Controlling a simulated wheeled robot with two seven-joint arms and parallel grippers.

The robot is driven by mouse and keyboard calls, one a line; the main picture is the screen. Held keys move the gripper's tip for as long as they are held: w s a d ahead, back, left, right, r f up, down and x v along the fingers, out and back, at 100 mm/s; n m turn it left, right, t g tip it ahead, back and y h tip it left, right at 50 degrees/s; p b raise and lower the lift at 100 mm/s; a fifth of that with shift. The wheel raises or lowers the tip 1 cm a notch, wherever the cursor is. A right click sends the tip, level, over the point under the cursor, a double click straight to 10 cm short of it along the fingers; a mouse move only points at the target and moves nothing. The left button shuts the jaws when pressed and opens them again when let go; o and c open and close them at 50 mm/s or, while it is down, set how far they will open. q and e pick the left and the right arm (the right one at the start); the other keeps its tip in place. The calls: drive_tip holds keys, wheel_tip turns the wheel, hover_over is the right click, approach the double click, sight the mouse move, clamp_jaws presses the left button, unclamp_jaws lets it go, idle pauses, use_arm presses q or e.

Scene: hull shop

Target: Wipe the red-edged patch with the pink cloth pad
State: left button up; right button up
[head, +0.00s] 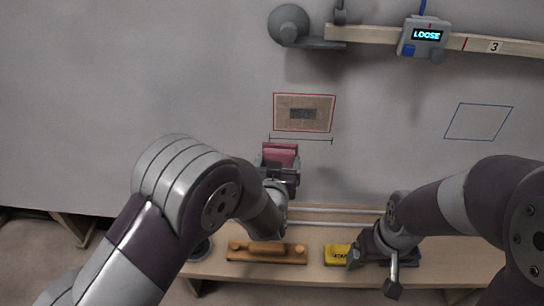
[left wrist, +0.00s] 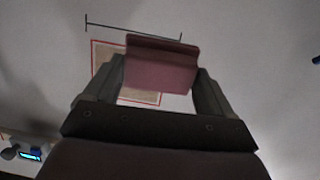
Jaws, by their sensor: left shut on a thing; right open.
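The red-edged patch (head: 321,103) is a brown rectangle with a darker grey block in its middle, on the grey hull surface. The pink cloth pad (head: 280,150) is just below the patch's lower left in the head view. My left gripper (head: 280,168) is shut on the pad. In the left wrist view the pad (left wrist: 160,70) sits between the fingers of the left gripper (left wrist: 155,92) and hides part of the patch (left wrist: 104,58). I cannot tell whether the pad touches the surface. My right gripper (head: 366,250) is open, low over the shelf beside a yellow item.
A wooden shelf (head: 220,268) runs along the bottom, with a wooden-handled tool (head: 267,252) and the yellow item (head: 336,256). A blue-outlined shape (head: 478,122) is at right. A beam (head: 375,35) at top carries a display (head: 425,36) reading LOOSE. The surface at left is clear.

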sight(272, 152)
use_arm(q)
drive_tip(key=r, duration=0.1)
drive_tip(key=a+r+t, duration=0.1)
drive_tip(key=r+t, duration=0.1)
drive_tip(key=shift+a+r+n+y, duration=0.25)
drive_tip(key=shift+n+y, duration=0.05)
drive_tip(key=shift+y, duration=0.1)
drive_tip(key=shift+w, duration=0.15)
drive_tip(key=w+b, duration=0.1)
drive_tip(key=w, duration=0.5)
drive_tip(key=shift+t, duration=0.3)
drive_tip(key=o, duration=0.4)
drive_tip(key=c, duration=0.3)
drive_tip(key=shift+c, duration=0.2)
